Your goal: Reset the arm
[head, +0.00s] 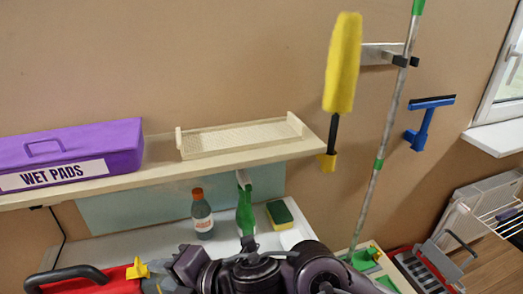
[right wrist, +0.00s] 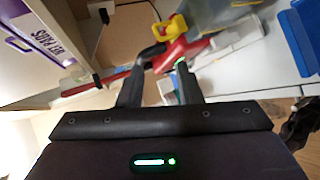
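My right gripper (right wrist: 160,75) shows from behind in the right wrist view. Its two dark fingers stand apart with nothing clearly held between them. In the head view my right arm and gripper fill the bottom middle, below the shelf, close to a red item (head: 100,284) with a black handle and a yellow part. In the right wrist view the red item (right wrist: 172,55) lies beyond the fingertips; I cannot tell whether they touch it. My left gripper is not in view.
A wall shelf (head: 165,174) carries a purple WET PADS box (head: 75,153) and an empty cream tray (head: 242,138). Below stand a bottle (head: 202,215), a green spray bottle (head: 245,208) and a sponge (head: 279,213). A yellow duster (head: 342,65) and a long pole (head: 391,115) hang right.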

